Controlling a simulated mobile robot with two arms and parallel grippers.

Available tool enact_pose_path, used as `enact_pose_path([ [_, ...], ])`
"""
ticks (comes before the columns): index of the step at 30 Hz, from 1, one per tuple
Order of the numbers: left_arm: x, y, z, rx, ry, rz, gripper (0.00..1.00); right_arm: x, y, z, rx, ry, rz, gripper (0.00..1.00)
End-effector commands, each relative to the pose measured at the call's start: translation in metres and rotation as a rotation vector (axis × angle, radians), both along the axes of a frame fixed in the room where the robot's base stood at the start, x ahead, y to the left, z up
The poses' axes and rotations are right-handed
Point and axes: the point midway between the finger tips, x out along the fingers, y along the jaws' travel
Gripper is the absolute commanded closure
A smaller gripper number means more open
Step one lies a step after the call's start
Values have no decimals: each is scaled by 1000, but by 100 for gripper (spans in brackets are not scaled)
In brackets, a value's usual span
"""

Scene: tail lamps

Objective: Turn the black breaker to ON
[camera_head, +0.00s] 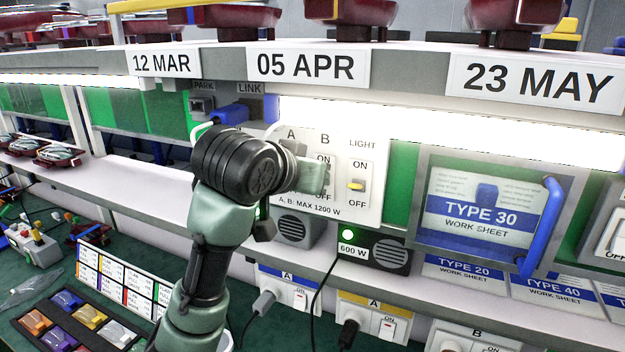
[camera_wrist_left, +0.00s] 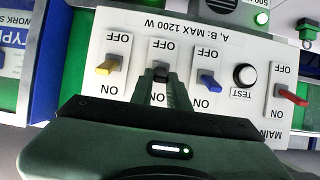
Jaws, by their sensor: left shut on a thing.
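The white switch panel (camera_head: 372,145) is on the back wall of the bench, with columns A, B and LIGHT marked ON above and OFF below. My left gripper (camera_head: 318,178) is in front of column B and hides its lever in the head view. In the left wrist view, where the panel appears upside down, my left gripper (camera_wrist_left: 160,80) is shut on the black breaker (camera_wrist_left: 160,70). My right gripper is in neither view.
A yellow lever (camera_wrist_left: 107,66) and a blue lever (camera_wrist_left: 207,80) flank the black one closely. A test button (camera_wrist_left: 245,76) and a red MAIN lever (camera_wrist_left: 291,97) are farther right. A 600 W box (camera_head: 372,250) with a green light stands below the panel.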

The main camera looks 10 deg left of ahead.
Motion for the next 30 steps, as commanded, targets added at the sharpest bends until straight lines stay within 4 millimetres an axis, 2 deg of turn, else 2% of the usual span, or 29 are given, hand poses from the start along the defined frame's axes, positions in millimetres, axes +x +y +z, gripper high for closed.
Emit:
enact_pose_path([
  [16, 1, 0, -2, 10, 35, 0, 100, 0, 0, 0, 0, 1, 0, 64],
  [17, 1, 0, -2, 10, 35, 0, 81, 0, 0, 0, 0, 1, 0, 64],
  [19, 1, 0, -2, 10, 35, 0, 62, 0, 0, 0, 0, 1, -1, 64],
  [30, -2, 1, 1, 8, 28, 0, 62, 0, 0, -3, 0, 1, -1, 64],
])
